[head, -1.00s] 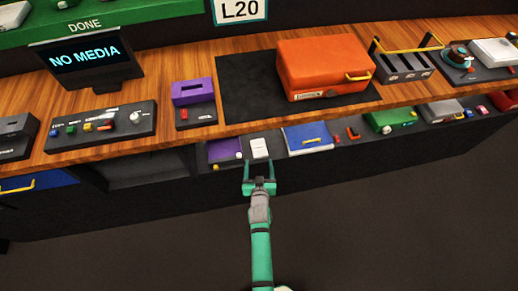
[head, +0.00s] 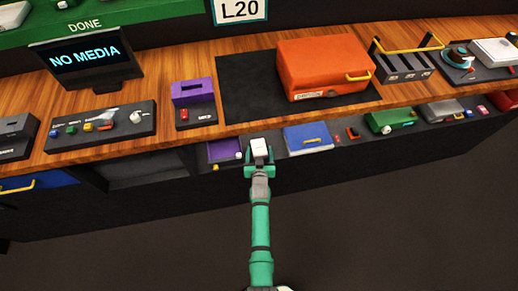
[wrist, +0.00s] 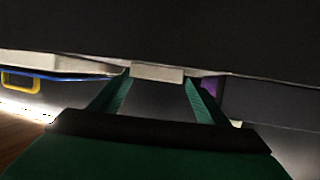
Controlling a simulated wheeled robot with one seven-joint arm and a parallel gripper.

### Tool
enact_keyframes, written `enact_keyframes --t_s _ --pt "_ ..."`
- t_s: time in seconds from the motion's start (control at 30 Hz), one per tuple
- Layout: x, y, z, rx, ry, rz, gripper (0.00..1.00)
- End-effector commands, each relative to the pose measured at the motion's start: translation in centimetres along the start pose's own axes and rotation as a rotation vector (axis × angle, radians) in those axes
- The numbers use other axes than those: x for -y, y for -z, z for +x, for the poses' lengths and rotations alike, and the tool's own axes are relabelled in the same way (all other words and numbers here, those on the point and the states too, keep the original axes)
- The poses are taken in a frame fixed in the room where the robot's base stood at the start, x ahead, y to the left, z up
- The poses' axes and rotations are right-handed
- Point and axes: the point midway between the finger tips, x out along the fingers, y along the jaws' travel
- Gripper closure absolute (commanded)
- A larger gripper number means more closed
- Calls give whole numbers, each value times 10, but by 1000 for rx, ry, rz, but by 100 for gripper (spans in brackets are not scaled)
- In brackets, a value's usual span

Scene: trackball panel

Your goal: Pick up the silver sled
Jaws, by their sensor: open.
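A small pale silver-white block (head: 260,144), which I take for the silver sled, stands on the lower shelf below the counter. It also shows in the wrist view (wrist: 157,72) as a pale bar at the far end of my fingers. My green gripper (head: 259,156) is open, with one finger on each side of the block in the head view. In the wrist view my gripper (wrist: 158,84) has its fingertips close to the block's two ends. I cannot tell whether they touch it. The block's lower part is hidden by my gripper in the head view.
A purple box (head: 224,150) lies close left of the block, and a blue box (head: 308,137) lies to its right. The wooden counter (head: 195,140) overhangs behind the shelf. A green box (head: 391,120) and a grey box (head: 441,111) are farther right.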

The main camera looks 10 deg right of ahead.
Motion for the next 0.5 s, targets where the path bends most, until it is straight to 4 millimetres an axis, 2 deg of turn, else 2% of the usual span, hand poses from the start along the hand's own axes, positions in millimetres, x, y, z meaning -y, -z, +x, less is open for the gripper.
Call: enact_keyframes --t_s 0.1,0.37,0.5 --pt "0 0 8 1 0 1 31" --pt "0 0 9 0 0 -1 31" --pt "0 0 9 0 0 0 62"
